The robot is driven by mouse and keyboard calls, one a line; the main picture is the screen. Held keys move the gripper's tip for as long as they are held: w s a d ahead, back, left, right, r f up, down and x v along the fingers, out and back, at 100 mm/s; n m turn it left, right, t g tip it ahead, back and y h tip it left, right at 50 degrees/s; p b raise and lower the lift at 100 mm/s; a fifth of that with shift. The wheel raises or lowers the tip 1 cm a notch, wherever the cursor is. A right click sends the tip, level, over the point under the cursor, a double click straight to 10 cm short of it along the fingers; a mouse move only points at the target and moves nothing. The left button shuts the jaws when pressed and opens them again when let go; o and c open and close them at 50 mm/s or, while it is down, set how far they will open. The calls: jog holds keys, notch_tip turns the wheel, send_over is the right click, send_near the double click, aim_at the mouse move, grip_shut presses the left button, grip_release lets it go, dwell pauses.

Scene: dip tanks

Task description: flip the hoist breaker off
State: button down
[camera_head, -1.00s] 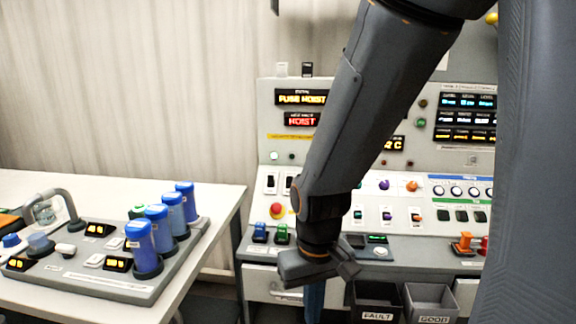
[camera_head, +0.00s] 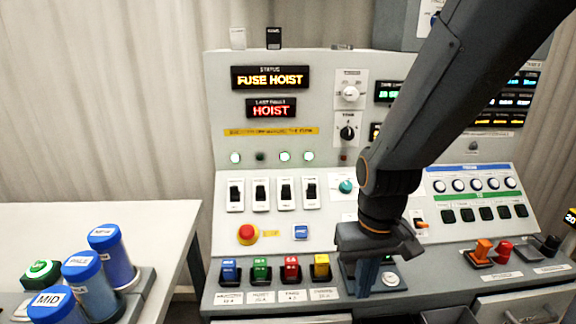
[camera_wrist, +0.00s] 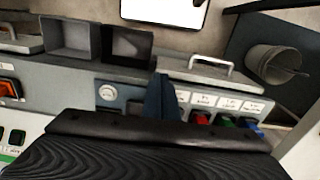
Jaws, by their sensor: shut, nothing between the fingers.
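A row of black-levered breaker switches on white plates stands on the sloped panel in the head view: the first (camera_head: 236,195), second (camera_head: 260,195), third (camera_head: 286,194) and fourth (camera_head: 310,191). Their labels are too small to read, so I cannot tell which is the hoist's. The status display (camera_head: 270,78) reads FUSE HOIST and the last-fault display (camera_head: 271,109) reads HOIST. My gripper (camera_head: 367,282) is shut and empty, pointing down over the console ledge, right of and below the breakers. It also shows in the wrist view (camera_wrist: 163,95).
Blue (camera_head: 229,271), green (camera_head: 261,269), red (camera_head: 291,267) and yellow (camera_head: 321,266) blocks stand on the ledge below the breakers. A red emergency button (camera_head: 247,233) sits between. Blue-capped containers (camera_head: 112,254) stand on the left table. Orange and red levers (camera_head: 483,249) are at right.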

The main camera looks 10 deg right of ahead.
jog(key=shift+w+d, duration=0.15)
jog(key=shift+w, duration=0.05)
jog(key=w+a+r+t, duration=0.2)
jog(key=w+a+r, duration=0.3)
jog(key=w, duration=0.5)
jog(key=w+a+r+t, duration=0.2)
jog(key=w+a+r, duration=0.4)
jog(key=w, duration=0.5)
jog(key=w+a+r+t, duration=0.1)
jog(key=w+a+r, duration=0.5)
jog(key=w+a, duration=0.2)
jog(key=w, duration=0.2)
jog(key=shift+w+a+t, duration=0.3)
jog(key=shift+w+t, duration=0.1)
jog(key=shift+f, duration=0.1)
